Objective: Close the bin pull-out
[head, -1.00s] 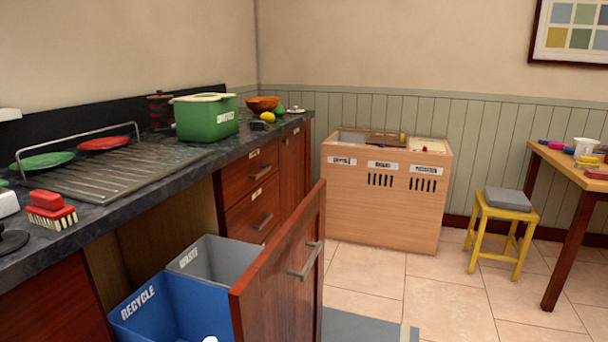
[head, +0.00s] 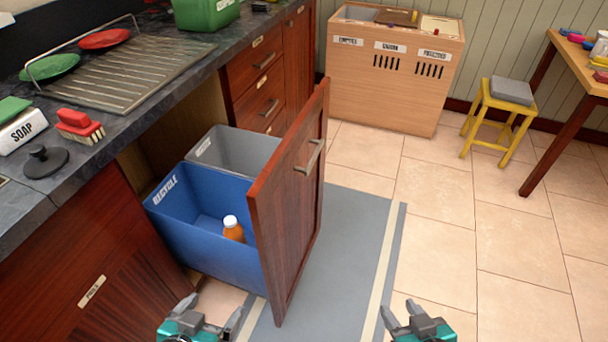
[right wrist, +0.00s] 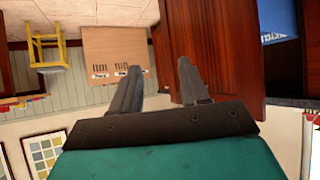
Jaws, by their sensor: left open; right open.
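The bin pull-out stands open from the counter, its dark red wooden front panel (head: 285,205) swung out into the room with a metal handle (head: 308,157) on its outer face. Behind the panel are a blue recycle bin (head: 205,235) and a grey waste bin (head: 238,148). My left gripper (head: 213,312) is open and empty, low in front of the blue bin and left of the panel's lower edge. My right gripper (head: 402,312) is open and empty, to the right of the panel and apart from it. In the right wrist view its fingers (right wrist: 160,85) are apart with nothing between them.
An orange bottle with a white cap (head: 233,229) is in the blue bin. A grey mat (head: 345,245) lies on the tiled floor beside the panel. A wooden sorting cabinet (head: 395,85), a yellow stool (head: 500,115) and a table (head: 575,85) stand further back. The floor at right is clear.

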